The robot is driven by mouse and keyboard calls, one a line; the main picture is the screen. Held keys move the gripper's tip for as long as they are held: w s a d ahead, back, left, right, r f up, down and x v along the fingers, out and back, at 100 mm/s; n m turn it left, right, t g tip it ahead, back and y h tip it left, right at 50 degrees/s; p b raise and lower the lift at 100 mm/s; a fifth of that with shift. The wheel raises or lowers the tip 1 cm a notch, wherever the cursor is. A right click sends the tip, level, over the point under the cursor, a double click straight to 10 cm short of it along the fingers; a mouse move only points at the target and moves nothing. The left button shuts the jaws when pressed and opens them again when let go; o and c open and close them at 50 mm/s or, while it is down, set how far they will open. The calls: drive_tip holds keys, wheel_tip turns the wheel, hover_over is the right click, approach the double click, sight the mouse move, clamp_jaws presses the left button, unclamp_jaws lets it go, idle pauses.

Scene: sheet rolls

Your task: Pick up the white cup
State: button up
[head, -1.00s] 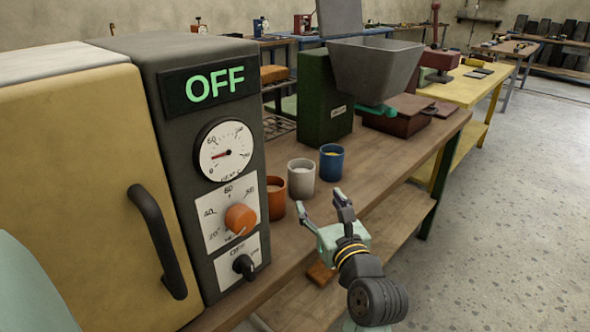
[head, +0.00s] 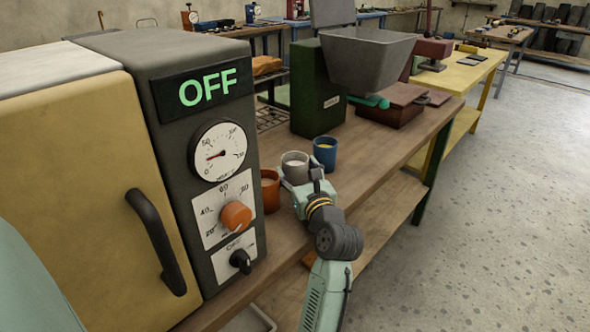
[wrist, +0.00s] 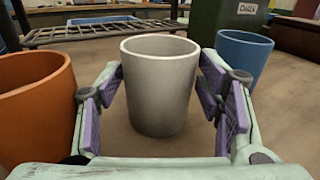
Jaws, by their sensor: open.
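The white cup (wrist: 160,90) stands upright on the wooden bench, between the fingers of my gripper (wrist: 160,105) in the wrist view. Small gaps show between the cup and the finger pads, mainly low on the left. In the head view the white cup (head: 295,162) is partly hidden by my gripper (head: 302,184). My gripper is open around the cup's near side and level with it.
An orange cup (wrist: 38,105) stands close to the left finger, and a blue cup (wrist: 243,58) stands behind the right finger. A dark metal rack (wrist: 100,34) lies behind. The oven (head: 130,110) with an OFF display stands left.

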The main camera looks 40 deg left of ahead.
drive_tip(key=shift+c, duration=0.5)
drive_tip(key=c, duration=0.7)
drive_tip(key=shift+c, duration=0.2)
